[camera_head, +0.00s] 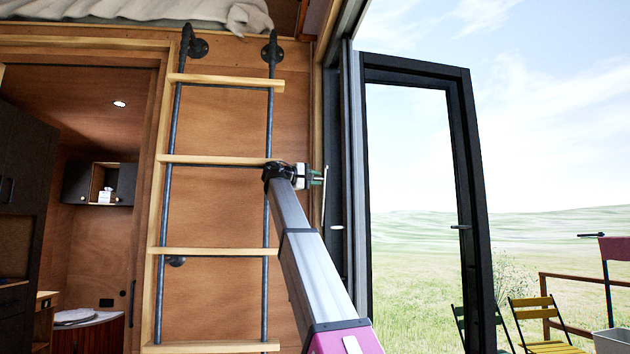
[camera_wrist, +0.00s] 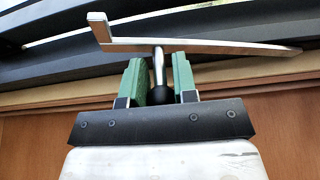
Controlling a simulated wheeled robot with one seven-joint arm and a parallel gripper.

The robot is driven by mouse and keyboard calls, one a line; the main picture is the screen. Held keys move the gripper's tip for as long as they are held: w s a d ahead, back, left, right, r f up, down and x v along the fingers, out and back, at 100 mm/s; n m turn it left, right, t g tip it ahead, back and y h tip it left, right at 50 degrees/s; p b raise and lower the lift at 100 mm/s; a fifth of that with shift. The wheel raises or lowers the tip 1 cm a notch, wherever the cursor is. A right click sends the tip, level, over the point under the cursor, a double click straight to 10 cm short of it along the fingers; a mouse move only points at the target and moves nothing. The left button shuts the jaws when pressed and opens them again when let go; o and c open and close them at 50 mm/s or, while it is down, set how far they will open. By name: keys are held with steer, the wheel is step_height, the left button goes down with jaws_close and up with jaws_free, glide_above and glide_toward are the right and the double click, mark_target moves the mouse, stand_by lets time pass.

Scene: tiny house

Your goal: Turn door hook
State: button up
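The door hook is a thin metal bar (camera_wrist: 215,46) with a bent left end, joined by a short stem to a black round base. In the head view the hook (camera_head: 324,196) is a thin upright strip beside the door frame. In the wrist view my gripper (camera_wrist: 158,78) has its two green fingers on either side of the stem, with a visible gap on each side, below the bar. My gripper also shows in the head view (camera_head: 312,177), reaching right past the ladder to the hook. It is open, and the fingertips are partly unclear in the head view.
A ladder (camera_head: 218,161) with wooden rungs and dark rails stands close to the left of my gripper. A dark-framed glass door (camera_head: 470,190) stands open at right onto grass and chairs. A wood wall (camera_head: 220,215) lies behind the ladder.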

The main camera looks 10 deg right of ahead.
steer(key=shift+o, duration=1.4)
steer(key=shift+s+f, duration=0.1)
steer(key=shift+s, duration=0.05)
steer(key=s+f+m+g+h, duration=0.45)
steer(key=s+f+m, duration=0.75)
steer(key=f+m, duration=0.5)
steer(key=f+v, duration=0.1)
steer(key=v, duration=1)
step_height(320, 180, down, 7)
steer(key=w+d+n+t, duration=0.2)
steer(key=shift+d+n, duration=0.3)
steer(key=shift+d, duration=0.1)
steer(key=shift+y, duration=0.25)
